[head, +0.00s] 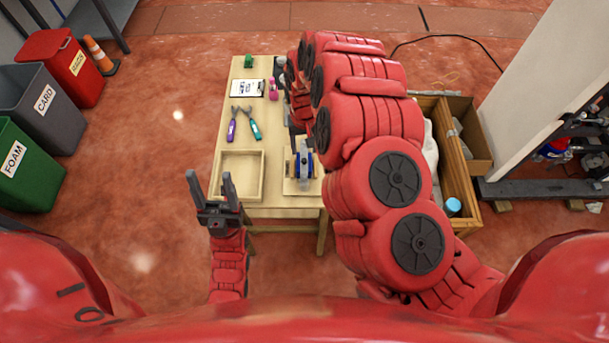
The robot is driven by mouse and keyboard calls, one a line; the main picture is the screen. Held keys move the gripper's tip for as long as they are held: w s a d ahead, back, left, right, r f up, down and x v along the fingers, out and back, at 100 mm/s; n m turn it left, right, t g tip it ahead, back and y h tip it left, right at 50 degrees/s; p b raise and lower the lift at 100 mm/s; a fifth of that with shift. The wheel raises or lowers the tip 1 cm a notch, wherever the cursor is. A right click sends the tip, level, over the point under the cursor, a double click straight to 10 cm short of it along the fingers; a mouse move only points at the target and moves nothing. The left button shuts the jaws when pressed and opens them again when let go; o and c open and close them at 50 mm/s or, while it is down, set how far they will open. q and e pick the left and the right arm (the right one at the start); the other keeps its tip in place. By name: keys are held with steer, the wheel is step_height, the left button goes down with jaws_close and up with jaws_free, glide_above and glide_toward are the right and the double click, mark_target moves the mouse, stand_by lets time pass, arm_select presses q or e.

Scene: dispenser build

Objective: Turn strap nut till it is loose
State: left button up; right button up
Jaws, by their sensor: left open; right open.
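A blue and grey dispenser part (303,168) stands on a light wooden base (291,187) at the front right of the table. I cannot make out the strap nut at this size. My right gripper (298,134) is open just behind the dispenser part, largely hidden under my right arm; I cannot tell whether it touches anything. My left gripper (210,180) is open and empty, in front of the table's left front corner, its fingers pointing away from me.
The wooden table (237,138) holds an empty tray (239,173), purple-handled pliers (232,128), green-handled pliers (255,130), a clipboard (247,88), a pink item (273,90) and a green item (248,61). A wooden crate (455,150) stands right of my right arm. Bins stand far left.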

steer(key=p, duration=0.2)
glide_above(304, 177)
step_height(304, 177, down, 13)
steer(key=shift+d+f, duration=0.15)
steer(key=shift+f, duration=0.7)
steer(key=shift+f+b, duration=1.1)
steer(key=shift+f, duration=0.35)
steer(key=shift+s, duration=0.1)
jaws_close()
